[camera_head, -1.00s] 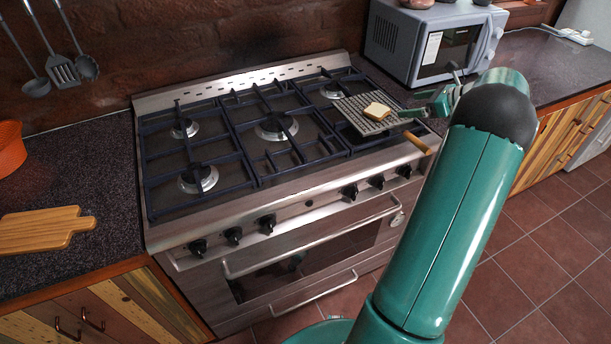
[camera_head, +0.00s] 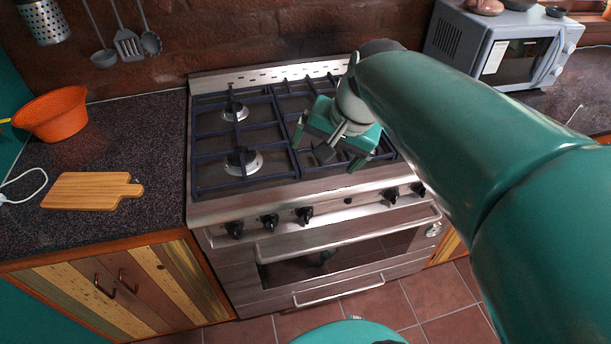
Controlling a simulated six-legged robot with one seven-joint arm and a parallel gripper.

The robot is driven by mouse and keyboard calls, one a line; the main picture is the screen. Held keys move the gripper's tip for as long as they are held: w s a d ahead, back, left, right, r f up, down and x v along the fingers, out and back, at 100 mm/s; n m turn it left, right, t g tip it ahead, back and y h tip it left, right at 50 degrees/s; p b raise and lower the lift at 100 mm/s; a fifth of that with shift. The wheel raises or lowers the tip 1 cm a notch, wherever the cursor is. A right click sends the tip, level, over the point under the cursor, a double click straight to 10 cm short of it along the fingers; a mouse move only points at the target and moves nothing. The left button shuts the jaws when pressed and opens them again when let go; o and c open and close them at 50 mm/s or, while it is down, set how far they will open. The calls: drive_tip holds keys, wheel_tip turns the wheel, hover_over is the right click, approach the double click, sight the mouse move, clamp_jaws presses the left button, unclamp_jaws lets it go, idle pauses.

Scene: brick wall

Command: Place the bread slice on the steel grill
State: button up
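My gripper (camera_head: 327,153) hangs over the middle of the gas stove (camera_head: 322,186), above the burner grates. Its two fingers are spread apart and I see no bread between them. The steel grill and the bread slice are not visible now; my green arm covers the right part of the stove.
A wooden cutting board (camera_head: 88,191) and an orange bowl (camera_head: 52,114) are on the dark counter at left. A microwave (camera_head: 500,42) stands at back right. Utensils (camera_head: 127,42) hang on the brick wall. The counter in front of the bowl has bare room.

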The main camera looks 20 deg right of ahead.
drive_tip(key=s+a+f+n+t+h, duration=0.1)
drive_tip(key=s+a+f+n, duration=0.1)
drive_tip(key=s+a+n, duration=0.3)
drive_tip(key=s+n, duration=0.2)
drive_tip(key=s, duration=0.1)
drive_tip(key=shift+s+f+n+h, duration=0.25)
drive_tip(key=shift+f+n+h, duration=0.05)
drive_tip(key=shift+f, duration=0.05)
